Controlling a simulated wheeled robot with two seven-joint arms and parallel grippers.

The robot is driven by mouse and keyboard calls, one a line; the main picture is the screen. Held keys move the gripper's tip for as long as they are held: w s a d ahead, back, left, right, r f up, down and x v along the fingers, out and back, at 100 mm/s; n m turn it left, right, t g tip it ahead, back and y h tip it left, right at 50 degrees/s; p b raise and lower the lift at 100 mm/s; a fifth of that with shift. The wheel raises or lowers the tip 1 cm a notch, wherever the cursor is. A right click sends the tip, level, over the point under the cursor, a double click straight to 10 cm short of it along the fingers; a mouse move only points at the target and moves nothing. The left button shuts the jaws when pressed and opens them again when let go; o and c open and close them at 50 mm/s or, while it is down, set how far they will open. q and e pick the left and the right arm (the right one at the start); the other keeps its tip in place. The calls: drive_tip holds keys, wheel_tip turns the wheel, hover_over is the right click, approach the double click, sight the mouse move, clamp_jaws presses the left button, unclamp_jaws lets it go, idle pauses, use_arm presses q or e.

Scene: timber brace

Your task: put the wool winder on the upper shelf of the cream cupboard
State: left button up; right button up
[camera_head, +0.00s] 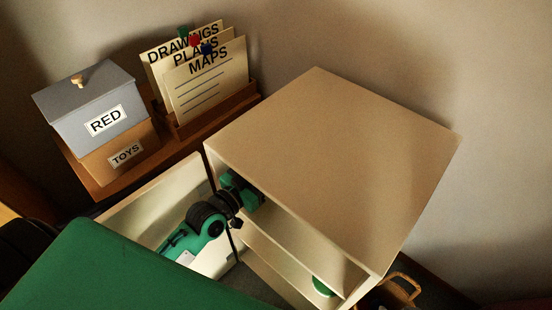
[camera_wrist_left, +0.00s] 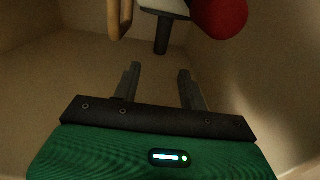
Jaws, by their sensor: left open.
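The cream cupboard (camera_head: 335,150) stands with its door (camera_head: 165,205) open at the left. My left arm reaches through the open front into the upper compartment, so the left gripper's fingertips are hidden in the head view. In the left wrist view the left gripper (camera_wrist_left: 158,84) is open, with nothing between its fingers. Beyond the fingertips, among cream walls, are a dark post under a pale plate (camera_wrist_left: 162,32), a red ball and a wooden loop. These look like parts of the wool winder, cut off by the top edge. The right gripper is not in view.
A green round thing (camera_head: 322,287) sits in the lower compartment. A wooden handled container (camera_head: 402,285) stands right of the cupboard. At the left, a grey RED box (camera_head: 90,110) sits on a TOYS box (camera_head: 125,155), beside a paper rack (camera_head: 215,115).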

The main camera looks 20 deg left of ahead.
use_arm(q)
drive_tip(key=s+d+f+g+y, duration=0.1)
drive_tip(key=s+f+g+y, duration=0.1)
drive_tip(key=s+f+g, duration=0.3)
drive_tip(key=s+d+f+n+g+y, duration=0.1)
drive_tip(key=s+f+g, duration=0.4)
drive_tip(key=s, duration=0.9)
drive_tip(key=shift+s+d+n+g+y, duration=0.3)
drive_tip(key=shift+d+g+y, duration=0.2)
drive_tip(key=shift+d+y, duration=0.1)
